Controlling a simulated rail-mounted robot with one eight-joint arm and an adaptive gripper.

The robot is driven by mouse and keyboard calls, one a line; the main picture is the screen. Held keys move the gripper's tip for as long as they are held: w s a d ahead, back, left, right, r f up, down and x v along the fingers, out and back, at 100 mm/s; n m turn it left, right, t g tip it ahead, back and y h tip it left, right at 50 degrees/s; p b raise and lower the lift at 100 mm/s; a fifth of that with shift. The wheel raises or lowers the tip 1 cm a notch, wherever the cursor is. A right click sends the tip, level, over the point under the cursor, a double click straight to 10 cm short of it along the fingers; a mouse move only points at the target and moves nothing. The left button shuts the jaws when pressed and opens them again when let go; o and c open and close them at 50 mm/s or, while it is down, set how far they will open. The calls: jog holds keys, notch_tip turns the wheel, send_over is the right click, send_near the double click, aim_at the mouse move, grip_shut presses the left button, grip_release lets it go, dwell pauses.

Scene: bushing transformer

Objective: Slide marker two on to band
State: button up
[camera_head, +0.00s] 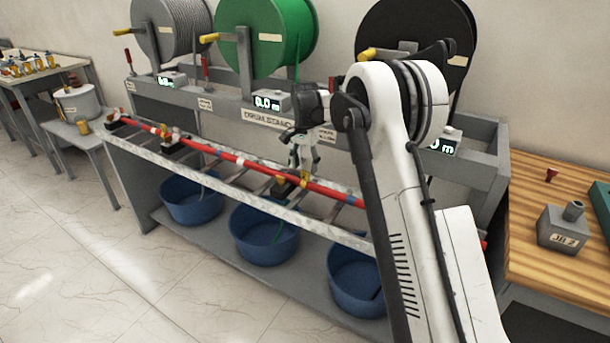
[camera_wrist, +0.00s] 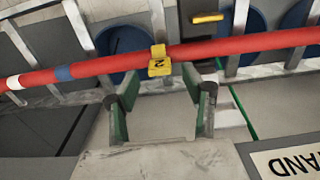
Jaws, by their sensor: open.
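Marker two is a yellow clip (camera_wrist: 159,62) marked "2", seated on the long red cable (camera_wrist: 240,47) in the wrist view. A blue band (camera_wrist: 63,74) and, farther along, a white band (camera_wrist: 13,83) mark the cable to its left, apart from the marker. In the head view the marker (camera_head: 305,181) sits on the cable just below my gripper (camera_head: 302,160), and the blue band (camera_head: 352,199) is to its right. My gripper (camera_wrist: 164,90) is open, its green-lined fingers spread to either side below the marker, with nothing held between them.
Blue bins (camera_head: 264,240) stand underneath. Cable reels (camera_head: 265,40) stand behind. A wooden bench (camera_head: 540,185) is at right.

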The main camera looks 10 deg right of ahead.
aim_at(305, 173)
jog(key=shift+f, duration=1.9)
grip_shut()
